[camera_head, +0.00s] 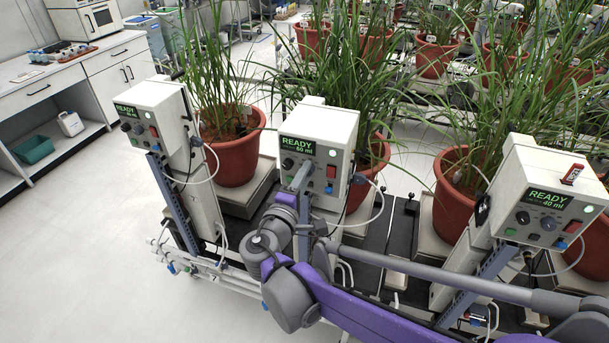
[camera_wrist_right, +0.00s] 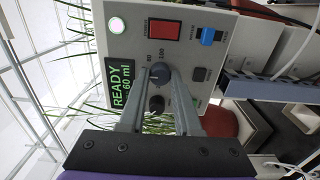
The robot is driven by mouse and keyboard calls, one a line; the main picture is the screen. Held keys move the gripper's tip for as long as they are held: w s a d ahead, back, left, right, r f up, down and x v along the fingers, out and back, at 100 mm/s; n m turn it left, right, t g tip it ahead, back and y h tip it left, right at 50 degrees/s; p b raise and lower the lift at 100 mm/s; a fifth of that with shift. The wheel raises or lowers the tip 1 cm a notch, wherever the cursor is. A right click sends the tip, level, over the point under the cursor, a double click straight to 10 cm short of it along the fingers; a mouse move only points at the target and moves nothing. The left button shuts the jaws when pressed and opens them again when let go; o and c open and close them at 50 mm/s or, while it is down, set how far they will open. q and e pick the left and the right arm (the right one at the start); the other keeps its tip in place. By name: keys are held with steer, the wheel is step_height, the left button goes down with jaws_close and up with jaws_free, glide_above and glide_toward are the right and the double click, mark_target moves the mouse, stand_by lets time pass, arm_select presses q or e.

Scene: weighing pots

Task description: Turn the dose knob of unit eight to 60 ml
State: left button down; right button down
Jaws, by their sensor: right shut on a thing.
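The middle control box (camera_head: 334,122) is a white unit with a grey front panel; its green display (camera_head: 297,147) reads READY and 60 ml. No unit number is legible on it. My right gripper (camera_head: 302,177) reaches its panel from below. In the right wrist view the fingers (camera_wrist_right: 159,80) are shut on a blue-grey dose knob (camera_wrist_right: 159,72), one finger on each side. The display (camera_wrist_right: 121,86) there also shows READY and 60 ml. My left gripper is out of view.
A left box (camera_head: 160,99) and a right box (camera_head: 545,168) stand along the bench; the right one reads 40 ml and carries a red tag (camera_head: 572,174). A red switch (camera_wrist_right: 165,31) and a blue connector (camera_wrist_right: 209,36) are near the held knob. Potted grasses (camera_head: 237,158) stand behind.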

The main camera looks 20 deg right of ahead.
steer(key=c, duration=0.6)
jaws_free()
steer(key=b+v, duration=0.1)
steer(key=v, duration=1)
steer(key=shift+w, duration=0.1)
steer(key=s+d+f+m+g+y, duration=0.2)
steer(key=s+d+f+m+g, duration=0.15)
steer(key=d+f, duration=0.3)
steer(key=s+d+f+m+g+y, duration=0.1)
steer(key=s+d+f+m+g, duration=0.1)
steer(key=s+d+f+g, duration=0.35)
steer(key=s+a+f+m+y, duration=0.2)
steer(key=s+f+m+y, duration=0.3)
steer(key=s+f+y, duration=0.2)
steer(key=shift+s+a+f+m, duration=0.35)
steer(key=shift+s+f, duration=0.1)
steer(key=shift+s, duration=0.25)
